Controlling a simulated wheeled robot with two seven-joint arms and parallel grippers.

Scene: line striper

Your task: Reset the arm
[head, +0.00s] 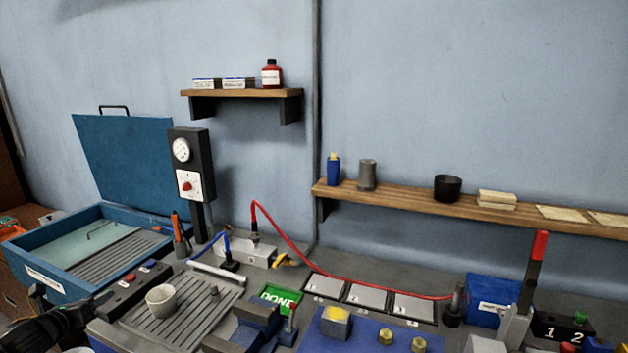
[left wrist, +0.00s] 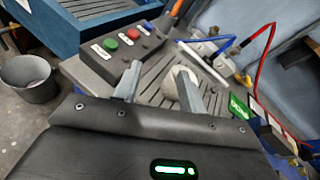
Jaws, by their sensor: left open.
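My left gripper (head: 92,308) is dark and comes in low at the left edge of the head view, left of a white cup (head: 161,301) on a ribbed grey tray (head: 190,318). In the left wrist view my two grey fingers (left wrist: 158,86) are apart, with no object held between them. The cup (left wrist: 173,82) shows beyond them, partly hidden by the right finger. A control box (head: 128,291) with red and blue buttons lies near the gripper; in the left wrist view a green and a red button show on it (left wrist: 122,47). My right gripper is not in view.
An open blue case (head: 30,262) stands behind the gripper. A green DONE sign (head: 279,298), a blue vise (head: 255,322) and a red-handled lever (head: 537,262) stand farther right. A red cable (head: 300,247) arches over the bench. A grey bin (left wrist: 28,80) is on the floor.

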